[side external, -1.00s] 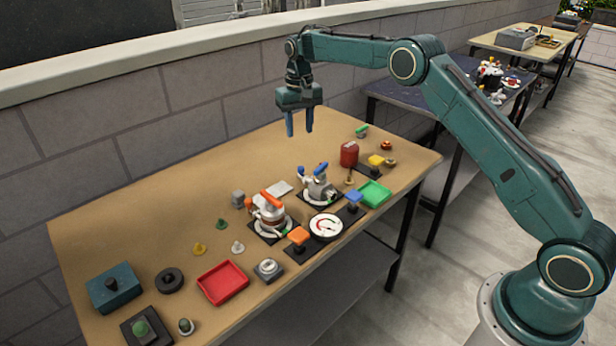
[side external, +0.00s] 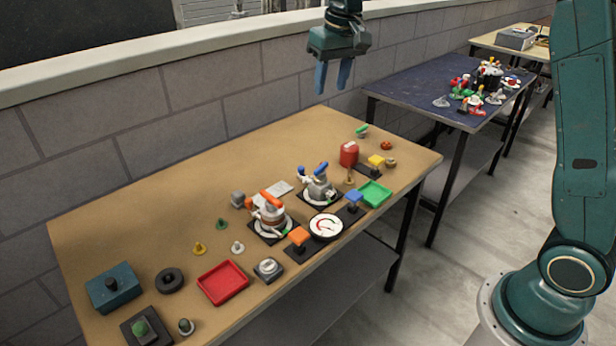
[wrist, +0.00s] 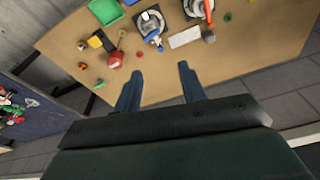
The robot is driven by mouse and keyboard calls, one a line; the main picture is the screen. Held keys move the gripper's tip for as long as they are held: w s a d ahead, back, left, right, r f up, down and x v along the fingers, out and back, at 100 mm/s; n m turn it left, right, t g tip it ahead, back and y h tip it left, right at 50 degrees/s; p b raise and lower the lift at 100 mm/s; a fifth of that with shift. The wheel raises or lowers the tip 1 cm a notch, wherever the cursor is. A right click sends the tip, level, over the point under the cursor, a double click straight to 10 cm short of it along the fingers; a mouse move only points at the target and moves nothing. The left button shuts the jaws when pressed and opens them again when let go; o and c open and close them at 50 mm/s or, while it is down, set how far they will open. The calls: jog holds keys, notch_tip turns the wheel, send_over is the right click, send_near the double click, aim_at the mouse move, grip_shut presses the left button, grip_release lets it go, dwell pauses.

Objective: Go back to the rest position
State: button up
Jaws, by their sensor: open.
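My gripper (side external: 334,78) is open and empty. It hangs high at the top of the side view, fingers pointing down, in front of the brick wall and well above the far edge of the tan table (side external: 130,210). In the wrist view its two fingers (wrist: 160,85) are spread apart with nothing between them, and the table lies below. No object touches the fingers. The upper part of my arm is cut off by the top of the side view.
The table holds a valve with an orange handle (side external: 270,214), one with a blue handle (side external: 318,185), a red tray (side external: 222,282), a green tray (side external: 375,194) and a red canister (side external: 349,154). A dark blue table (side external: 420,88) stands behind. The brick wall (side external: 200,90) runs along the back.

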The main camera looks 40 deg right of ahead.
jog(key=s+a+r+n+t, duration=0.1)
jog(key=s+r, duration=0.1)
jog(key=s, duration=0.7)
jog(key=s+a+r+t, duration=0.1)
jog(key=s+r, duration=0.1)
jog(key=s, duration=0.7)
jog(key=s+f, duration=0.3)
jog(key=s, duration=0.4)
jog(key=s+a+f+n+t, duration=0.1)
jog(key=s+f, duration=0.2)
jog(key=s, duration=0.3)
jog(key=shift+s, duration=0.4)
